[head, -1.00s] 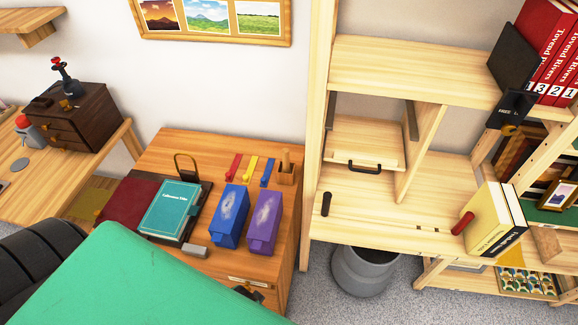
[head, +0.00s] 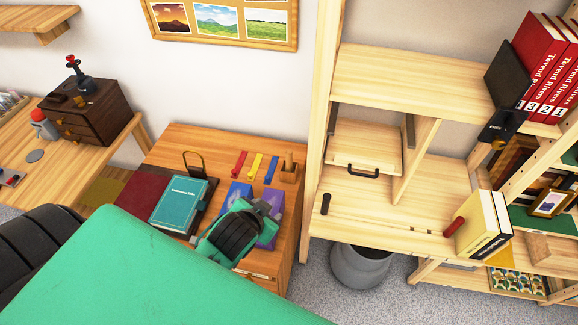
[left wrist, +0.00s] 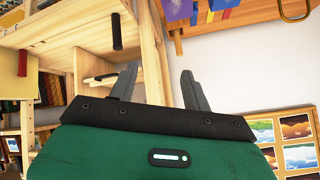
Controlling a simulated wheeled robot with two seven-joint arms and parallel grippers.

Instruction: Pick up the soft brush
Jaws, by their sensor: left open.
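I cannot tell for certain which thing is the soft brush. A small grey block, perhaps a brush, lies at the front of the wooden cabinet (head: 292,215), largely hidden by my arm. Red (head: 240,164), yellow (head: 255,167) and blue (head: 271,170) slim items lie at its back, beside a wooden holder (head: 289,170). My left gripper (head: 262,208) is above the blue box (head: 236,192) and purple box (head: 268,232), partly covering them. In the left wrist view (left wrist: 160,75), its fingers are apart with nothing between them. My right gripper is out of view.
A teal book (head: 178,203) lies on the cabinet's left. The wooden shelf unit (head: 410,75) stands to the right, with a black cylinder (head: 325,204) and yellow books (head: 480,228) on its lower board. A grey bin (head: 360,266) stands beneath it.

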